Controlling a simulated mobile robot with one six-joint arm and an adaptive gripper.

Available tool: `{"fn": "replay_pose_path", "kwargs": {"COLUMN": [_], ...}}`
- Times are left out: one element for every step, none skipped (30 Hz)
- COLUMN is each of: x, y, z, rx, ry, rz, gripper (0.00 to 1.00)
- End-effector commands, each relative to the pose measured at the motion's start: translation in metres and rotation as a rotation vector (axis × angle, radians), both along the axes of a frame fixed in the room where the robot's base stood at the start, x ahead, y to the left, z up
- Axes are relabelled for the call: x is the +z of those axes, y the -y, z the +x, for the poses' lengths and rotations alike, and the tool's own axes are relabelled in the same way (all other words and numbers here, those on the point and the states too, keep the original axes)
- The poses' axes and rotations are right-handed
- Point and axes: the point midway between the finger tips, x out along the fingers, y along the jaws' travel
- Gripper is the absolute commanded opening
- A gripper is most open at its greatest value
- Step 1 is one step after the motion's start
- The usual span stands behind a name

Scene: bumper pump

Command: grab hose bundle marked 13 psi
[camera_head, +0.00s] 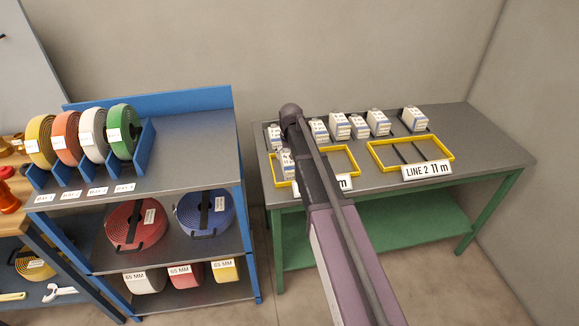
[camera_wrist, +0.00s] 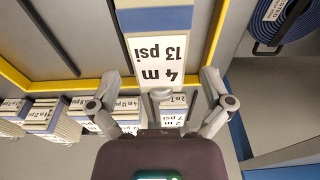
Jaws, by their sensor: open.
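The hose bundle marked 13 psi (camera_wrist: 160,52) shows in the wrist view as a pale block with a tan and blue-grey band. Its white label reads "4 m 13 psi" upside down. My gripper (camera_wrist: 165,98) is open, with one finger to each side below the label, and the bundle's near end lies between or just beyond them. I cannot tell whether they touch it. In the head view a bundle (camera_head: 286,163) stands at the left of the near yellow frame (camera_head: 350,157), partly behind my arm; its label is too small to read. My fingers are hidden there.
Several similar bundles (camera_head: 340,125) stand in a row behind the frames on the grey table (camera_head: 470,125). A second yellow frame (camera_head: 410,152), labelled LINE 2 11 m, is empty. A blue shelf (camera_head: 190,150) with coiled hoses stands left, across a gap.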

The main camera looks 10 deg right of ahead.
Motion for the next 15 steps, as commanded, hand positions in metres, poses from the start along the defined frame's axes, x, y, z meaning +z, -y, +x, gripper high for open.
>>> {"fn": "replay_pose_path", "kwargs": {"x": [0.000,0.000,0.000,0.000,0.000,-0.001,-0.002,-0.003,-0.005,-0.006,-0.008,-0.011,-0.013,-0.015,-0.018], "y": [0.000,0.000,0.000,0.000,0.000,0.000,0.000,0.000,0.001,0.001,0.001,0.001,0.001,0.001,0.001], "z": [0.000,0.000,0.000,0.000,0.000,0.000,0.001,0.001,0.001,0.002,0.002,0.003,0.004,0.004,0.005], "rx": [0.000,0.000,0.000,0.000,0.000,0.000,0.000,0.000,0.000,0.000,0.000,-0.001,-0.001,-0.001,-0.001], "ry": [0.000,0.000,0.000,0.000,0.000,0.000,0.000,0.000,0.000,0.000,0.000,0.000,0.000,0.000,0.000], "rz": [0.000,0.000,0.000,0.000,0.000,0.000,0.000,0.000,0.000,0.000,0.000,0.000,0.000,0.000,0.000], "gripper": [1.00,1.00,1.00,1.00,1.00,1.00,1.00,1.00,1.00,1.00,1.00,1.00,1.00,1.00,1.00]}}
